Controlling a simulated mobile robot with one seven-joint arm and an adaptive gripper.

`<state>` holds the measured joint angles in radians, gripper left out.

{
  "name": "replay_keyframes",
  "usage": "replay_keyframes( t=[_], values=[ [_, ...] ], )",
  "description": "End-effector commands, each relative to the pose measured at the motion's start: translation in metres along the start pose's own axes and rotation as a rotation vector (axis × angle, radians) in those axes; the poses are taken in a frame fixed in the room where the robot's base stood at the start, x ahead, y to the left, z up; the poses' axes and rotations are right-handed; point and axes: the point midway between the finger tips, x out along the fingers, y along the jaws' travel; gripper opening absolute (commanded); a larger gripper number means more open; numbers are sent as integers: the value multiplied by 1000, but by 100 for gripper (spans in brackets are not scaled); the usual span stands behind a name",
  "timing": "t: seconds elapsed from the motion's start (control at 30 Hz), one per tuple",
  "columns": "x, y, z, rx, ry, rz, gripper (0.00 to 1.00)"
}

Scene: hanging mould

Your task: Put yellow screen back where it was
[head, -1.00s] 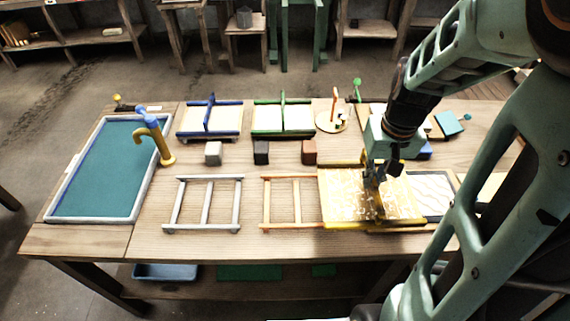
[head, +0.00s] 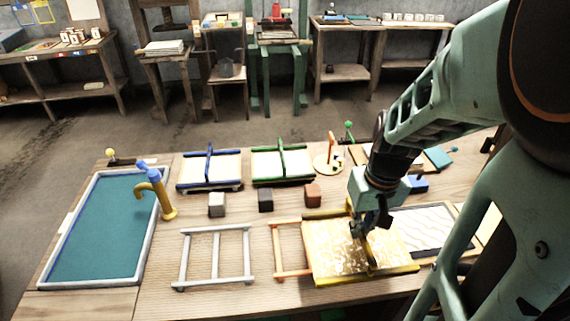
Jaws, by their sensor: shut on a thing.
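The yellow screen (head: 330,262) is a flat, speckled panel with yellow edge bars, at the lower right of the table in the head view. My gripper (head: 366,238) is shut on it near its middle right, and the arm hides part of it. The screen overlaps the right side of an orange rack (head: 288,274). Whether it touches the rack or hangs just above it, I cannot tell. A dark-framed panel with wavy lines (head: 428,229) lies just right of the screen, partly hidden.
A grey rack (head: 213,256) lies left of the orange one. Blue (head: 208,186) and green (head: 282,182) hinged frames stand behind small blocks (head: 265,200). A teal basin (head: 105,232) and yellow tap (head: 163,205) are at the left. Bare wood lies between the racks and blocks.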

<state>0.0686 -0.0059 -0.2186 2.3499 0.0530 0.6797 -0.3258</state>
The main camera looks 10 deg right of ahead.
Motion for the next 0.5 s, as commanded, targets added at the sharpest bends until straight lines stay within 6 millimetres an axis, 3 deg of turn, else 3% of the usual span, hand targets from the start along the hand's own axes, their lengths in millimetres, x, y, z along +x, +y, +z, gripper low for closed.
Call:
replay_keyframes(
  t=[0.4, 0.5],
  values=[
    [52, -59, -64, -6, -2, 0, 0],
    [78, -68, -73, -3, -3, 0, 0]
  ],
)
